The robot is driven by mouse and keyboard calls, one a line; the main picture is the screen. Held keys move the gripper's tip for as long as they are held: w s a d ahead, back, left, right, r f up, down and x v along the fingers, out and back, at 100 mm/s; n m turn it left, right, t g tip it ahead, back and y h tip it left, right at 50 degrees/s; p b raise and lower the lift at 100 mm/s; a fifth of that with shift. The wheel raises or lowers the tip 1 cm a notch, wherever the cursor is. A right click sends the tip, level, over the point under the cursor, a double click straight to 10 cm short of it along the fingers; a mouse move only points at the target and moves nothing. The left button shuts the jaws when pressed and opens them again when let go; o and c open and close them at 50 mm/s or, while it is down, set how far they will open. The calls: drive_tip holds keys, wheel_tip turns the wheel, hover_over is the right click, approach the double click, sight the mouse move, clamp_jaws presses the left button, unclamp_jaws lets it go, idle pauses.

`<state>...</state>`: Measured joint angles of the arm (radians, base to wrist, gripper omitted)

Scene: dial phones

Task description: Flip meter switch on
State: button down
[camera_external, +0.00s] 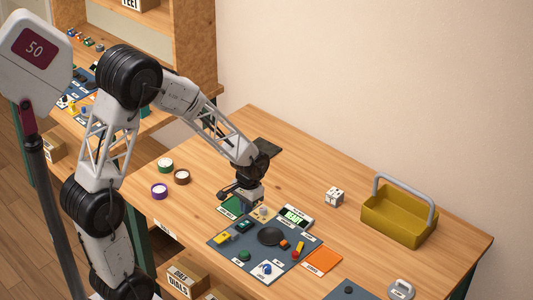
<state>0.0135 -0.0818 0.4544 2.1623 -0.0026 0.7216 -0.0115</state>
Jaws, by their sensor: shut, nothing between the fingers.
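A dark blue-grey mat (225,248) on the wooden table carries several small devices. A small box with a lit green display (293,216) stands at its back right edge; it may be the meter, but I cannot tell. A round black dial-like disc (270,236) is in the middle of the mat. Several small coloured parts sit around it, and I cannot tell which one is the meter switch or how it is set. My gripper (250,197) is shut and empty over the back left edge of the mat, partly covering what is behind it.
A yellow carrier with a grey handle (400,214) stands at the right. A small white cube (334,196) stands between it and the mat. An orange square (322,260) lies right of the mat. Several round tubs (165,165) stand at the left. The table's back is mostly clear.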

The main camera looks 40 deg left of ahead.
sight(249, 221)
wheel_tip(249, 221, up, 9)
drive_tip(key=w, duration=0.1)
idle(0.3)
drive_tip(key=shift+w+r, duration=0.1)
idle(0.3)
drive_tip(key=s+r+t, duration=0.2)
drive_tip(key=s+r, duration=0.5)
drive_tip(key=s, duration=0.4)
drive_tip(key=s+r+t, duration=0.2)
drive_tip(key=s+r, duration=0.6)
drive_tip(key=s, duration=0.4)
drive_tip(key=shift+s+a, duration=0.15)
drive_tip(key=shift+s, duration=0.05)
drive_tip(key=c, duration=1.8)
unclamp_jaws()
drive_tip(key=shift+c, duration=0.2)
